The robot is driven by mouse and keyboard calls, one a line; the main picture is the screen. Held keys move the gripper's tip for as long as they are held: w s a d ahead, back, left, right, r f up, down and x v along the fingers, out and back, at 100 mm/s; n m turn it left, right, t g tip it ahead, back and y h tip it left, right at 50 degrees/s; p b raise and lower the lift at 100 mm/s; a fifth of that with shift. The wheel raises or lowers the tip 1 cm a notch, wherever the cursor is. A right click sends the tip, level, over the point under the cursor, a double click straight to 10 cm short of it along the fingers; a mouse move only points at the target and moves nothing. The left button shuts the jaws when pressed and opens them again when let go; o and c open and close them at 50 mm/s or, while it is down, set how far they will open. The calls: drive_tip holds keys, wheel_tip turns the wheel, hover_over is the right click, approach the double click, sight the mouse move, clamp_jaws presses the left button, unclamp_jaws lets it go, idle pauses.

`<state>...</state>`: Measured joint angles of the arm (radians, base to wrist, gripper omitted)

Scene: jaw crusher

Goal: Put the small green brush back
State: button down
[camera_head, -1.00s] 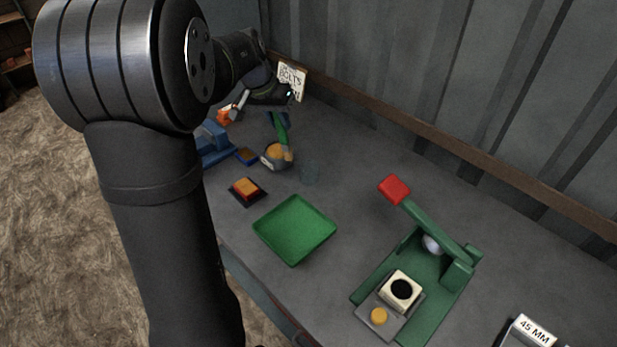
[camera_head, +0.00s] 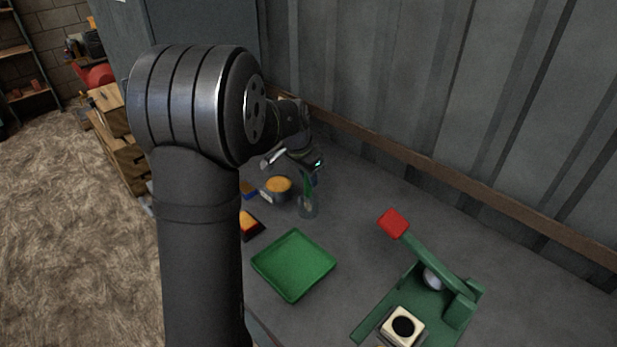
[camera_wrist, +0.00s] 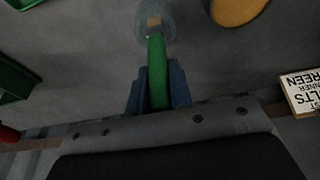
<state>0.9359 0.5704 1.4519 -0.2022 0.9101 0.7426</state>
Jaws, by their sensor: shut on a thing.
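The small green brush (camera_head: 307,188) points downward in my gripper (camera_head: 313,179). In the wrist view, my gripper's blue fingers (camera_wrist: 158,88) are shut on the brush's green handle (camera_wrist: 157,62). The brush's pale tip lies within the outline of a clear glass (camera_head: 309,212), which also shows in the wrist view (camera_wrist: 168,30). The tip seems to be inside or just over the glass; the exact depth cannot be told. The glass stands on the grey bench.
A bowl of orange-yellow material (camera_head: 278,185) stands close left of the glass. A green tray (camera_head: 293,264) is in front, and a green jaw crusher with a red-ended lever (camera_head: 435,256) is to the right. A lettered sign (camera_wrist: 303,92) shows in the wrist view.

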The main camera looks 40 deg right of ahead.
drive_tip(key=shift+f, duration=0.2)
drive_tip(key=c, duration=1.3)
unclamp_jaws()
drive_tip(key=v, duration=1.2)
drive_tip(key=shift+r, duration=0.2)
drive_tip(key=shift+d+f, duration=0.1)
drive_tip(key=shift+f, duration=0.05)
drive_tip(key=x, duration=1.1)
drive_tip(key=shift+f, duration=0.2)
drive_tip(key=shift+d, duration=0.15)
drive_tip(key=shift+r, duration=1.75)
